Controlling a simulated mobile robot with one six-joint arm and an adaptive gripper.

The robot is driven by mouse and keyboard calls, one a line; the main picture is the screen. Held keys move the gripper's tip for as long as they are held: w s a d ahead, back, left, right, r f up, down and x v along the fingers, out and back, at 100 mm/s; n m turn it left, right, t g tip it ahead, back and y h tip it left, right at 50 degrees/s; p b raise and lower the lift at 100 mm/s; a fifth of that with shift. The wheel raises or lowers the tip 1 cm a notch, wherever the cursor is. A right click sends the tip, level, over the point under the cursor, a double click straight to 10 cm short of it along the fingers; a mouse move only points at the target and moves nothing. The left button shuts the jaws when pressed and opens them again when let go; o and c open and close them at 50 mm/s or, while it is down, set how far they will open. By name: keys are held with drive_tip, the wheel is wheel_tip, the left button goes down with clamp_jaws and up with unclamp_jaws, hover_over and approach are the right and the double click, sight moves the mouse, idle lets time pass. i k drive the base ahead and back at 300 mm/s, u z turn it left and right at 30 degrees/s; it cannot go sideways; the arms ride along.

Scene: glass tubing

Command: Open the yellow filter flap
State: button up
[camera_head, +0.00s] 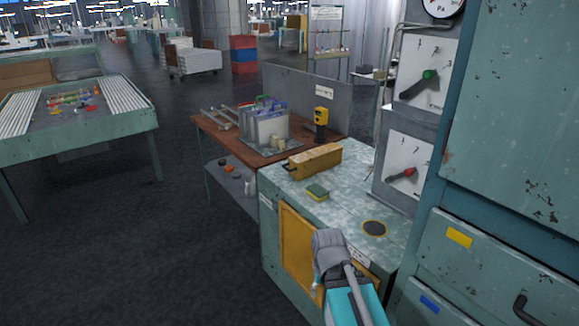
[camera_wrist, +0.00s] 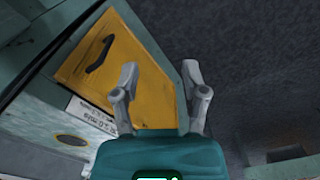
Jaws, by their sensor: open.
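The yellow filter flap (camera_head: 298,243) is on the front of the teal cabinet, partly hidden behind my arm in the head view. It looks shut. The wrist view shows the flap (camera_wrist: 147,92) with a dark handle (camera_wrist: 101,54) near its upper left. My gripper (camera_wrist: 160,68) is open and empty, its two grey fingers apart. Its left finger overlaps the flap in the picture and the right finger lies past the flap's edge. The gripper appears apart from the handle. In the head view the fingertips are hidden behind my wrist.
A teal drawer unit (camera_head: 480,250) stands close on the right. A brown workbench (camera_head: 225,142) stands behind. The floor (camera_head: 190,260) to the left is clear.

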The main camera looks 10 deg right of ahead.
sight(305, 164)
drive_tip(key=k, duration=1.3)
drive_tip(key=u, duration=0.5)
drive_tip(key=i, duration=2.15)
drive_tip(key=z, duration=0.75)
